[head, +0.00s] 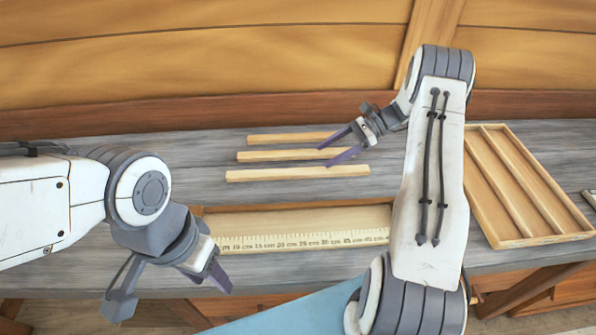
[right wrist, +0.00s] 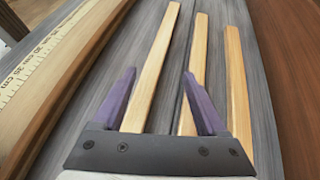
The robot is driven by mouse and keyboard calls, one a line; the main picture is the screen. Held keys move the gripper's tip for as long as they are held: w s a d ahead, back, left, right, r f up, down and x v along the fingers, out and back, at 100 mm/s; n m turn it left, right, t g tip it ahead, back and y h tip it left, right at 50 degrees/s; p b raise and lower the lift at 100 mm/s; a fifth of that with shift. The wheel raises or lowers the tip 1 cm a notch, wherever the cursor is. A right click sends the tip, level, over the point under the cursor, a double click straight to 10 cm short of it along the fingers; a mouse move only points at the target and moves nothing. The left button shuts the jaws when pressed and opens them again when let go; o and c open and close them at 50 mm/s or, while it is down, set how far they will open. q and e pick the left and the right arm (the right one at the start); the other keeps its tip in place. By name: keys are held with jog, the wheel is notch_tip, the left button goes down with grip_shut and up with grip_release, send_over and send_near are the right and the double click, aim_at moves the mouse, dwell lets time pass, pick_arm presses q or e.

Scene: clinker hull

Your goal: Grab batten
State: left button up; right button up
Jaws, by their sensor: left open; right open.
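Three pale wooden battens lie side by side on the grey bench: a back one (head: 285,138), a middle one (head: 270,156) and a front one (head: 270,175). My right gripper (head: 325,155) is open and empty at their right-hand ends. In the right wrist view the front batten (right wrist: 158,62) lies between the open purple fingers (right wrist: 159,73) in the picture. The middle batten (right wrist: 197,50) runs partly behind the right finger, and the back batten (right wrist: 236,85) is outside it. I cannot tell the fingers' height above the wood. My left gripper (head: 170,290) is open and empty at the bench's front edge.
A wooden board with a centimetre scale (head: 280,243) lies in front of the battens, also seen in the right wrist view (right wrist: 40,60). A wooden tray (head: 528,242) with long dividing strips stands at right. Planked wood (head: 200,65) rises behind the bench.

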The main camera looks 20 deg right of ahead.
aim_at(299, 171)
jog(key=x, duration=0.3)
jog(key=shift+a+p, duration=0.2)
jog(key=shift+p, duration=0.1)
jog(key=p+x, duration=0.2)
jog(key=x, duration=0.2)
jog(key=shift+s+a+r, duration=0.1)
jog(key=shift+s+a, duration=0.05)
jog(key=shift+s, duration=0.05)
jog(key=shift+a+f, duration=0.45)
grip_shut()
